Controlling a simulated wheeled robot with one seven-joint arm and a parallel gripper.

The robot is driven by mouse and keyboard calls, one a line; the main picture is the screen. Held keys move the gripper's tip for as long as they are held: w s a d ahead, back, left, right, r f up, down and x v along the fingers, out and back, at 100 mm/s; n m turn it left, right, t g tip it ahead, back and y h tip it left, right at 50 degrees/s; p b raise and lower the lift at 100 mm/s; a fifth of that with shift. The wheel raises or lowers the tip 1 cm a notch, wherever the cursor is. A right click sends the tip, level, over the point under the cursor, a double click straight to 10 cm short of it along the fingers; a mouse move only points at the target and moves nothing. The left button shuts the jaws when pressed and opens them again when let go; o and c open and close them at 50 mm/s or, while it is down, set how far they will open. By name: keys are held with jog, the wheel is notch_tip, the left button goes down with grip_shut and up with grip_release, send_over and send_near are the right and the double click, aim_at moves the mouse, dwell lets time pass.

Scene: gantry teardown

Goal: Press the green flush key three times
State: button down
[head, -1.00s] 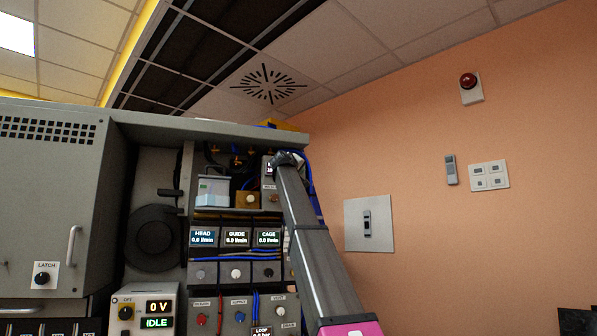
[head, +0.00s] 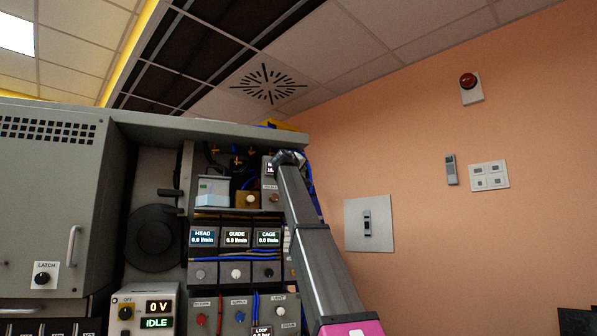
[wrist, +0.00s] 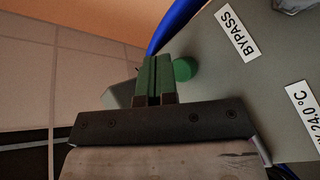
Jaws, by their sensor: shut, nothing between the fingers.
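In the wrist view, a round green key (wrist: 183,69) sits on a grey panel, just right of my gripper (wrist: 155,57). The gripper's two dark green fingers lie side by side, closed with nothing held. The fingertips are close beside the key; I cannot tell whether they touch it. In the head view, my gripper (head: 290,158) is at the upper right corner of the cabinet, beside a small display box (head: 270,168). The green key is not visible there.
A "BYPASS" label (wrist: 237,36) is on the panel right of the key. A blue hose (wrist: 175,22) runs behind the fingertips. The grey cabinet (head: 90,180) carries flow displays (head: 236,237) and knobs. Open space lies between the cabinet and the orange wall (head: 440,250).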

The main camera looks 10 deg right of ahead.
dwell(0.3)
jog(key=s+d, duration=0.1)
jog(key=s, duration=0.5)
jog(key=shift+d, duration=0.15)
dwell(2.6)
jog(key=w+a, duration=0.1)
jog(key=w, duration=0.5)
jog(key=shift+a, duration=0.15)
dwell(0.8)
jog(key=shift+w, duration=0.15)
dwell(1.8)
jog(key=shift+w+a, duration=0.1)
jog(key=shift+w, duration=0.2)
jog(key=shift+w, duration=0.15)
dwell(0.4)
